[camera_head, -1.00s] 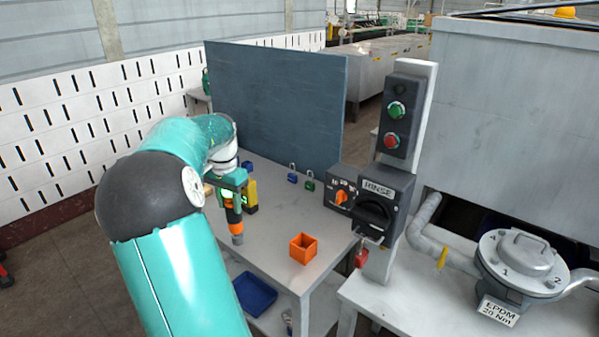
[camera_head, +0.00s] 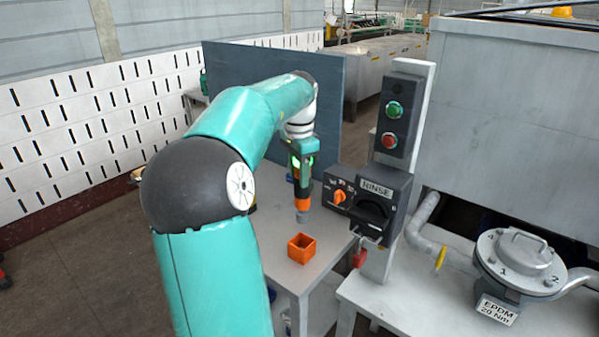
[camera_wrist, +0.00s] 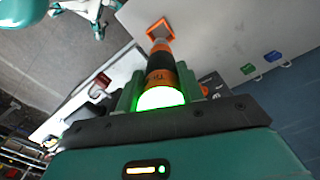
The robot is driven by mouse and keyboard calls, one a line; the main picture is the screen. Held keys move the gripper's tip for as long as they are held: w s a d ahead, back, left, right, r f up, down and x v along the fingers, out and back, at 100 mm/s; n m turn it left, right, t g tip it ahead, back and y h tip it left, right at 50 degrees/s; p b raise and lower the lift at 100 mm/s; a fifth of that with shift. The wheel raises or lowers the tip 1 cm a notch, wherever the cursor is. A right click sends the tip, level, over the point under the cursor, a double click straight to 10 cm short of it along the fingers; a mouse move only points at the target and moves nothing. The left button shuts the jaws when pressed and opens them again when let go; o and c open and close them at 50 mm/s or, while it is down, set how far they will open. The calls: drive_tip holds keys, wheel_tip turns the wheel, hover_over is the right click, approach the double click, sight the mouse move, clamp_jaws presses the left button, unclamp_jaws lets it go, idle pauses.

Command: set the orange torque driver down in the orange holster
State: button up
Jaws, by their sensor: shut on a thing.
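The orange torque driver (camera_head: 302,191) is black and orange with a grey tip and a green glow at its top. My gripper (camera_head: 301,165) is shut on it and holds it upright above the table. The orange holster (camera_head: 301,249) is an open-topped square box near the table's front edge. The driver's tip is above and behind the holster, apart from it. In the wrist view the driver (camera_wrist: 161,72) points away from my gripper (camera_wrist: 160,97), and the holster (camera_wrist: 152,30) shows just beyond its tip. The holster's inside is partly hidden there.
The grey table (camera_head: 265,235) is clear around the holster. A switch box marked RINSE (camera_head: 372,200) and a post with green and red buttons (camera_head: 391,125) stand close on the right. A blue-grey panel (camera_head: 345,110) stands behind. Blue and green padlocks (camera_wrist: 260,62) lie on the table.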

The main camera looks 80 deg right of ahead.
approach(299, 219)
drive_tip(key=shift+w+d+f, duration=0.15)
drive_tip(key=shift+d+f, duration=0.25)
drive_tip(key=shift+d, duration=0.1)
idle(1.1)
drive_tip(key=shift+f, duration=2.85)
drive_tip(key=shift+f, duration=1.45)
drive_tip(key=o, duration=1.4)
drive_tip(key=shift+c, duration=0.2)
